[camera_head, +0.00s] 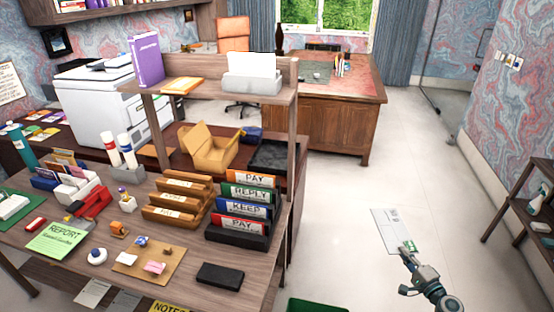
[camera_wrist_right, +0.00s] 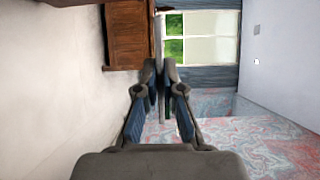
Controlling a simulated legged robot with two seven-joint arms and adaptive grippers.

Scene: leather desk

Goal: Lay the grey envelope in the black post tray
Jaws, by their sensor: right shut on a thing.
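The pale grey envelope (camera_head: 386,226) is held out over the open floor at the right of the head view, with printed marks and a green patch near its lower end. My right gripper (camera_head: 408,253) is shut on that lower end. In the wrist view, the right gripper's fingertips (camera_wrist_right: 160,75) are together, with the thin envelope (camera_wrist_right: 162,108) edge-on between them. A low black tray (camera_head: 273,156) lies on the desk behind the shelf post, well left of the envelope and partly hidden. My left gripper is not in view.
A black file rack (camera_head: 238,236) with coloured folders stands at the near desk's right edge. Wooden racks (camera_head: 176,208), a tan box (camera_head: 209,150) and a raised shelf (camera_head: 190,90) stand around. A side shelf (camera_head: 535,200) is at far right. Floor between is clear.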

